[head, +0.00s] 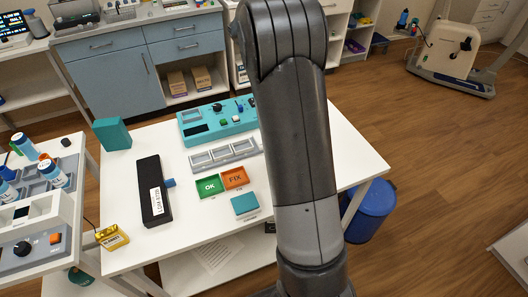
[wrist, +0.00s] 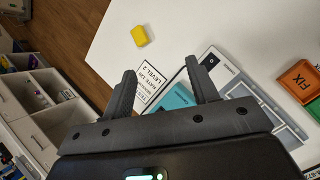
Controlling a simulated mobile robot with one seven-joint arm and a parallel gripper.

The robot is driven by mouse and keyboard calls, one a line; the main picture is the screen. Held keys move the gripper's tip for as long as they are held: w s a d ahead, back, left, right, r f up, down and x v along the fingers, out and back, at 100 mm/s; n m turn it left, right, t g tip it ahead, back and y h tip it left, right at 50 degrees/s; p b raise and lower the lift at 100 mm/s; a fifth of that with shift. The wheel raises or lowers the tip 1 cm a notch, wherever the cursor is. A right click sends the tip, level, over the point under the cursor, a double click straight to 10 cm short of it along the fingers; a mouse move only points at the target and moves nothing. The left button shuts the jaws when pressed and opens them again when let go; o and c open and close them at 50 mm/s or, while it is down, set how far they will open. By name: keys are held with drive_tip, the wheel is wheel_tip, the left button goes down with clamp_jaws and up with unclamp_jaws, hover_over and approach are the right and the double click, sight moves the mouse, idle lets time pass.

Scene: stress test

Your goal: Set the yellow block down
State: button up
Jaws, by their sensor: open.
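The yellow block (wrist: 140,36) lies on the white table top (wrist: 235,22) in the wrist view, near the table's edge beside the wooden floor. I do not see it in the head view, where my arm covers part of the table. My gripper (wrist: 160,65) is open, with its two dark fingers spread and nothing between them. The block appears beyond the fingertips and apart from them. My gripper is hidden in the head view.
A teal device (head: 217,119), a grey tray (head: 226,154), green OK (head: 209,186) and orange FIX (head: 235,178) bins, and a black case (head: 153,190) stand on the table. A blue bin (head: 370,212) stands on the floor at right.

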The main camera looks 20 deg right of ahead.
drive_tip(key=s+a+r+m+t+y, duration=0.1)
drive_tip(key=s+a+r+m+t, duration=0.1)
drive_tip(key=s+a+r, duration=0.45)
drive_tip(key=s+a+r+m+t+y, duration=0.1)
drive_tip(key=s+a+m+y, duration=0.2)
drive_tip(key=s, duration=0.6)
drive_tip(key=s+a+r+m+t, duration=0.2)
drive_tip(key=s+a+r, duration=0.2)
drive_tip(key=s+a, duration=0.3)
drive_tip(key=s+a+f+m+t+y, duration=0.1)
drive_tip(key=s+a+f+m+y, duration=0.1)
drive_tip(key=s, duration=0.9)
drive_tip(key=shift+a+f+m+t, duration=0.4)
drive_tip(key=shift+a+f+m, duration=0.1)
drive_tip(key=shift+a, duration=0.2)
